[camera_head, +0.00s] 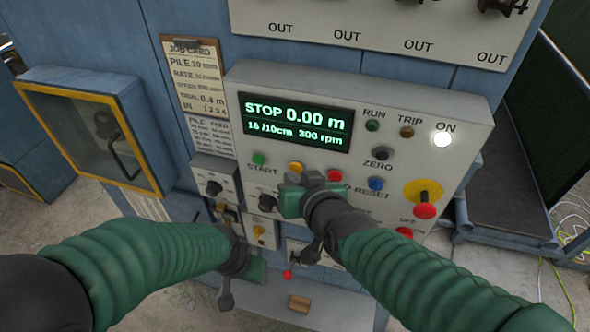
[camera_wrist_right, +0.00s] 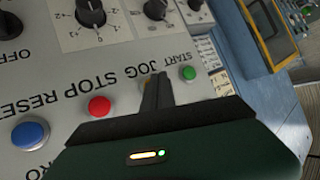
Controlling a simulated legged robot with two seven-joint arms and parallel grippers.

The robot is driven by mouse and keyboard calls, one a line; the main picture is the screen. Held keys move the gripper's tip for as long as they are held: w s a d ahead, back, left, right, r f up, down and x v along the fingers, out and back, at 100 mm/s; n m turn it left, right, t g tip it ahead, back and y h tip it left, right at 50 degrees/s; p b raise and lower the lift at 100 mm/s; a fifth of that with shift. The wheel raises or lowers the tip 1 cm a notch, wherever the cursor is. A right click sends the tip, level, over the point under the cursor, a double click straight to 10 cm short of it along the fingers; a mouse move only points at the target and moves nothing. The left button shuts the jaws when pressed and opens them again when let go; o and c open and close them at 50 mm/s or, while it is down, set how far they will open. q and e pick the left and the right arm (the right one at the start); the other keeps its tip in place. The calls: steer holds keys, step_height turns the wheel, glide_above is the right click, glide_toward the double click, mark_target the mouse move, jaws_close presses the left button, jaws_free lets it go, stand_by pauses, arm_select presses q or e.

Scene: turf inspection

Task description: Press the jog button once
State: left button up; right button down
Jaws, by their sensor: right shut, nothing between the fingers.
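The yellow jog button (camera_head: 296,167) is on the sloping control panel (camera_head: 420,150), between the green start button (camera_head: 259,158) and the red stop button (camera_head: 334,175).
The display (camera_head: 296,122) reads STOP 0.00 m, and the ON lamp (camera_head: 442,138) is lit. A blue reset button (camera_head: 376,184) and red mushroom button (camera_head: 424,211) lie to the right. A yellow-framed box (camera_head: 95,138) is at left.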

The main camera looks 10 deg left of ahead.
steer(key=shift+w+b, duration=0.6)
steer(key=shift+b, duration=0.2)
stand_by(1.0)
steer(key=shift+r, duration=0.1)
steer(key=s+p, duration=0.1)
steer(key=p, duration=0.1)
steer(key=shift+s+p, duration=0.35)
steer(key=shift+s, duration=0.05)
stand_by(0.3)
